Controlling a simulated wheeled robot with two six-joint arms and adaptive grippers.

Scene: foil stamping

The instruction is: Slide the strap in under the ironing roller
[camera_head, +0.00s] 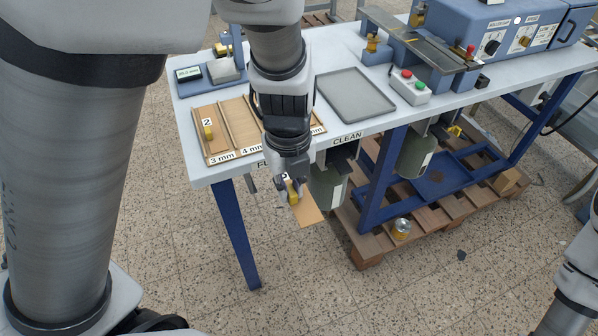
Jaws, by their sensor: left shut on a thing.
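My left gripper (290,188) hangs in front of the table's front edge, pointing down. It is shut on a tan strap (308,213), which sticks out below the fingers, with a yellow piece (293,197) at the grip. The strap is clear of the table, with floor behind it. The blue machine with the roller gap label (510,22) stands at the back right, far from the gripper. I cannot make out the ironing roller itself. My right arm shows only at the lower right edge; its gripper is out of view.
A wooden rack (220,157) with lanes marked 3 mm and 4 mm is partly hidden by my left arm. A grey tray (355,94) and a button box (409,87) lie on the table. Green canisters (415,152) hang below the front edge, close to the gripper's right.

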